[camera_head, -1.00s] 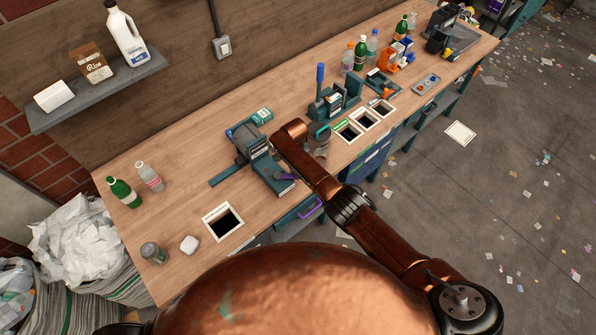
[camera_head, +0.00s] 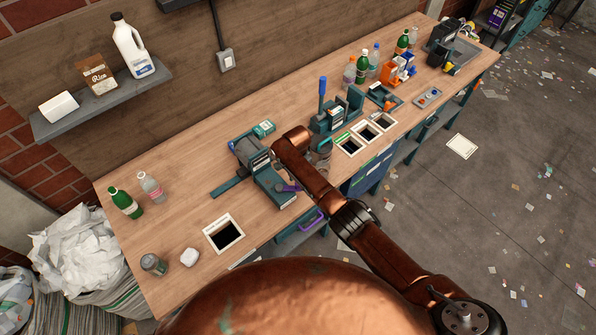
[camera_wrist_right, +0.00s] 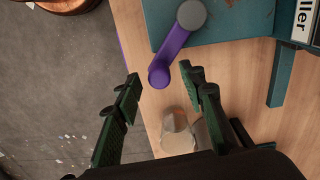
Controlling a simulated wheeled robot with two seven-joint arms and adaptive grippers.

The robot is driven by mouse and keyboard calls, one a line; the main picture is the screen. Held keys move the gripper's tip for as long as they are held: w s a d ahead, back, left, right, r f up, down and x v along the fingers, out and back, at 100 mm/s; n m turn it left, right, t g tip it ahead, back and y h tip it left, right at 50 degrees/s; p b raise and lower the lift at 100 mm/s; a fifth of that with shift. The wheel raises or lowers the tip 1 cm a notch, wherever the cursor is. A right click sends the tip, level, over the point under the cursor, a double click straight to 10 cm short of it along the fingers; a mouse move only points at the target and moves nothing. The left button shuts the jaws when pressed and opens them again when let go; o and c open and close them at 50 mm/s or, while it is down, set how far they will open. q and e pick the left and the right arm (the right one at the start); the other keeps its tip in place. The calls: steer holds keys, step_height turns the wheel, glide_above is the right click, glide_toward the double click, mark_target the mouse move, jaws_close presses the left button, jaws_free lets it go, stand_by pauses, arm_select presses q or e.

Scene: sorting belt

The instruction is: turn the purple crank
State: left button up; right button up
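The purple crank (camera_head: 290,188) sits on the front end of a teal machine (camera_head: 272,180) on the workbench. In the right wrist view the crank (camera_wrist_right: 176,42) runs from a grey round hub down to a rounded knob. My right gripper (camera_wrist_right: 160,74) is open, its two dark green fingers apart. The crank's knob appears between the fingertips in that view; I cannot tell whether they touch it. In the head view my right arm reaches over the bench beside the machine, and its fingers are not clearly visible. My left gripper is not in view.
A purple handle (camera_head: 312,220) is on the bench front below the machine. A white-framed opening (camera_head: 224,233) lies to the left, and several more lie to the right. A green bottle (camera_head: 126,203) and a jar (camera_head: 153,264) stand at the left.

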step_height(320, 180, up, 10)
steer(key=shift+f, duration=0.2)
steer(key=shift+f, duration=0.1)
stand_by(0.4)
